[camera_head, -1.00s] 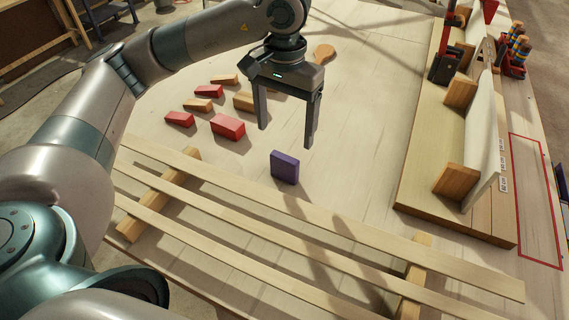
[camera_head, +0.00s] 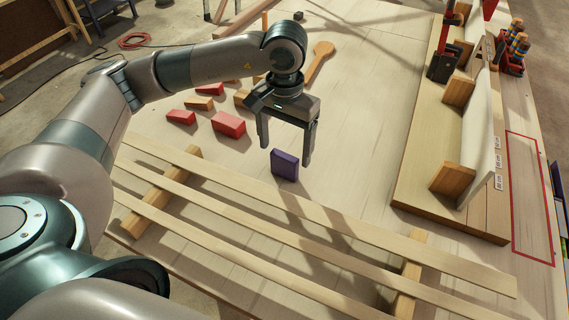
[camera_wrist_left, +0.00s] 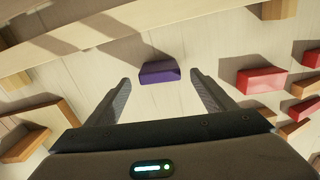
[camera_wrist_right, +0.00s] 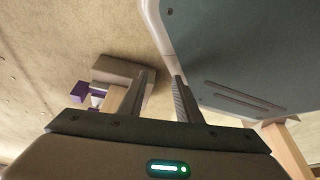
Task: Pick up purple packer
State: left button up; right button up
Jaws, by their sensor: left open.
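The purple packer (camera_head: 285,166) stands upright on the table, just behind the slatted laths. It also shows in the left wrist view (camera_wrist_left: 160,72), between and slightly beyond the fingertips. My left gripper (camera_head: 286,154) is open, pointing down, with its fingers above and around the packer's sides in the picture; contact cannot be seen. The left wrist view shows its two fingers (camera_wrist_left: 160,80) apart with nothing held. My right gripper (camera_wrist_right: 161,74) shows only in its own wrist view, with a narrow gap between its fingers and nothing seen between them.
Long pale laths (camera_head: 300,240) lie across wooden supports in front of the packer. Red blocks (camera_head: 228,123) and wooden wedges (camera_head: 199,103) lie to its left. A wooden jig (camera_head: 450,200) stands at the right. A dark panel (camera_wrist_right: 245,60) is close to my right gripper.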

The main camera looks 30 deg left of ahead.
aim_at(284, 155)
pick_arm(q)
notch_tip(284, 155, down, 4)
jog(key=shift+s+f+p, duration=0.1)
jog(key=shift+f+p, duration=0.05)
jog(key=shift+p, duration=1)
jog(key=shift+f, duration=0.3)
pick_arm(e)
jog(key=s+d+g, duration=0.2)
jog(key=s+d, duration=0.1)
jog(key=s, duration=0.6)
jog(key=shift+s+d+f+h, duration=0.25)
jog(key=shift+d+f+h, duration=0.15)
pick_arm(q)
jog(key=c, duration=1.2)
